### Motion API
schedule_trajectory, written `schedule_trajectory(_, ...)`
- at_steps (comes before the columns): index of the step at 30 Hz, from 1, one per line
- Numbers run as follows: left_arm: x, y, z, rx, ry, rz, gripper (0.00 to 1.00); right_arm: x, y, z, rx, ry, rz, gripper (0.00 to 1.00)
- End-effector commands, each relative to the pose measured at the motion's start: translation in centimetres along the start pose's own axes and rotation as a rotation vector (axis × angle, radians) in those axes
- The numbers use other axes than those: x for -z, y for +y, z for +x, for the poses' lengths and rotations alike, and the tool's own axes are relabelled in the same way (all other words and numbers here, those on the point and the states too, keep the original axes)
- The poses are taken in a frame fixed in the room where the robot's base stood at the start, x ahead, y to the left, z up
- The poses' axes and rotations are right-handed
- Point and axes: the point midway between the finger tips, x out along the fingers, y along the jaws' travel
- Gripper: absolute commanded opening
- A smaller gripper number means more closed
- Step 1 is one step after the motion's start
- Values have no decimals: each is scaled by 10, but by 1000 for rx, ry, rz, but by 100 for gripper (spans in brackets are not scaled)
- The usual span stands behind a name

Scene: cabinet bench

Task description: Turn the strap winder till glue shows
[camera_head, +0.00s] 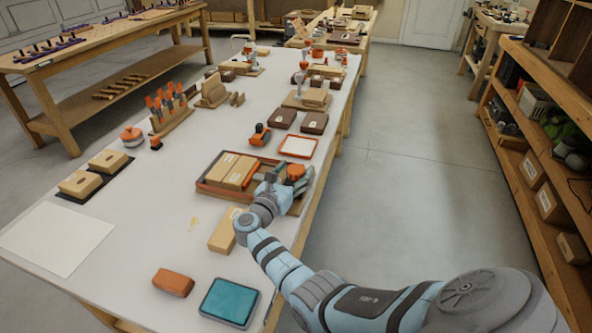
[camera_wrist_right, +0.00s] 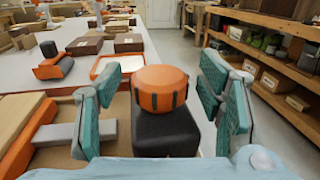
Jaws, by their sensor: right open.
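An orange round knob with dark ribs (camera_wrist_right: 160,88) sits on a black block (camera_wrist_right: 163,132) and looks like the strap winder. In the head view its orange top (camera_head: 296,171) shows just past my right gripper, at the tray's right end. My right gripper (camera_wrist_right: 160,105) is open, with one teal-padded finger on each side of the knob and a visible gap to both. In the head view the right gripper (camera_head: 276,184) hides part of the tray's right end. I see no glue on the winder. My left gripper is not in view.
A teal pad (camera_head: 230,302) and orange block (camera_head: 173,282) lie in front.

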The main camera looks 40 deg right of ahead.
Motion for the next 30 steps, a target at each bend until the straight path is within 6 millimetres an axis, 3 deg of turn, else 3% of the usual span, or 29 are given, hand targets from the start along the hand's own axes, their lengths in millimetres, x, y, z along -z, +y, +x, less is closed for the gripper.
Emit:
schedule_trajectory(6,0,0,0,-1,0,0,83,2,0,-47,-1,5,1,62)
schedule_trajectory(9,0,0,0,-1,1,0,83,1,-1,-60,0,4,0,62)
schedule_trajectory(30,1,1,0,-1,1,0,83,0,-1,-64,1,2,0,62)
